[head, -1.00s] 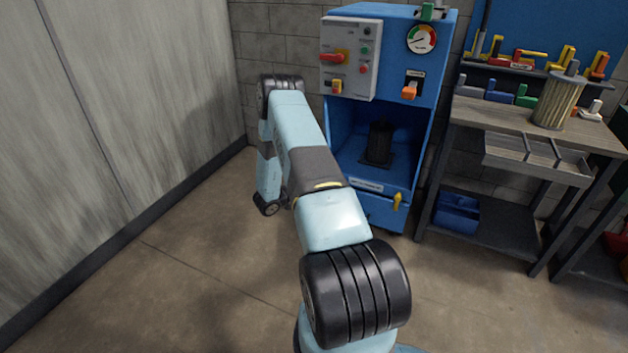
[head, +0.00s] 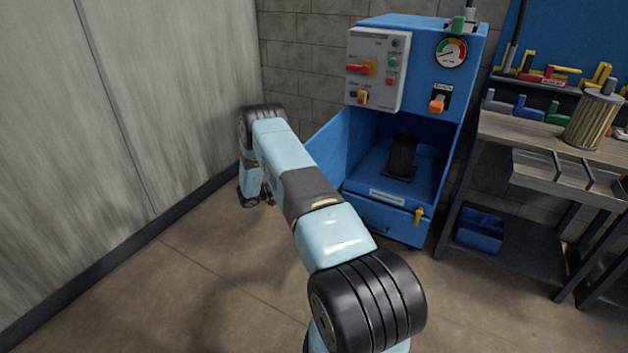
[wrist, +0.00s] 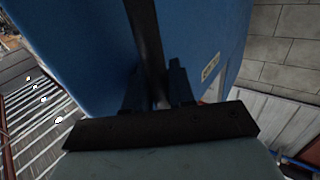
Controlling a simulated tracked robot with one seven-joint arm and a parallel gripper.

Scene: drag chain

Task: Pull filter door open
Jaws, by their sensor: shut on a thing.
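The blue filter cabinet (head: 466,105) stands against the wall in the head view, its lower chamber open to view. The filter door (head: 322,150) is a blue panel swung out from the chamber's left side, partly hidden behind my arm. In the wrist view the blue door panel (wrist: 85,45) fills the upper middle, with a dark handle bar (wrist: 147,35) running down between my fingers. My gripper (wrist: 155,88) is shut on this bar. In the head view my fingers and the handle are hidden.
A black filter element (head: 402,155) stands inside the chamber. A yellow latch (head: 418,215) sits on the lower front. A workbench (head: 500,125) with a pleated filter (head: 592,118) is at right. A grey wall panel (head: 120,100) bounds the left. Floor between is clear.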

